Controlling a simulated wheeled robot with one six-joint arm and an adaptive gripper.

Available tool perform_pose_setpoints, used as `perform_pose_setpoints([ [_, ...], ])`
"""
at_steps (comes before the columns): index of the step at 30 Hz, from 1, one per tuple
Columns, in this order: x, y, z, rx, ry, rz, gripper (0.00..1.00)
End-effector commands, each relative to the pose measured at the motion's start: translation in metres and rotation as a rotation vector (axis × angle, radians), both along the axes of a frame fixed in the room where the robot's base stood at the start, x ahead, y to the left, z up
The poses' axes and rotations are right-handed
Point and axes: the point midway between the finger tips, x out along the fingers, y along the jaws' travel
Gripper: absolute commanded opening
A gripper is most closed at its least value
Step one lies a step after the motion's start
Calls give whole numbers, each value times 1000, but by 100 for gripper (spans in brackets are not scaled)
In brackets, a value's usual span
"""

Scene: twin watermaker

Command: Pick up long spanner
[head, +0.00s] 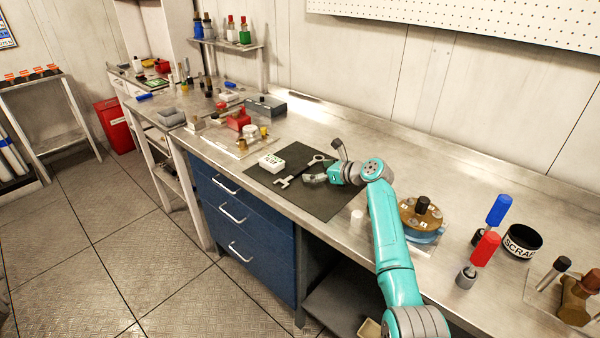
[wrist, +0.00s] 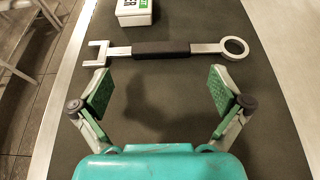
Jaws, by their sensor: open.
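The long spanner lies flat on a dark mat (head: 330,203) on the bench. In the wrist view the spanner (wrist: 162,50) runs across the picture, with an open jaw at the left, a dark grip in the middle and a ring at the right. In the head view the spanner (head: 298,173) lies just left of my gripper, partly hidden by it. My gripper (wrist: 162,92) is open and empty. Its two green-padded fingers are apart on the near side of the spanner, and it does not touch the dark grip.
A white and green box (head: 271,163) sits on the mat just beyond the spanner; it also shows in the wrist view (wrist: 134,12). A round brass and blue device (head: 421,220) stands right of the mat. Red (head: 485,250) and blue-handled tools stand farther right.

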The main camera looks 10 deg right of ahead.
Motion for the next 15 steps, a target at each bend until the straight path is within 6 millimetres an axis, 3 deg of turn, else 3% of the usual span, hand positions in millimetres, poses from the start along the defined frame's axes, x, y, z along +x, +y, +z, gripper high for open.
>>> perform_pose_setpoints([
  [15,34,22,-19,-1,1,2,100],
])
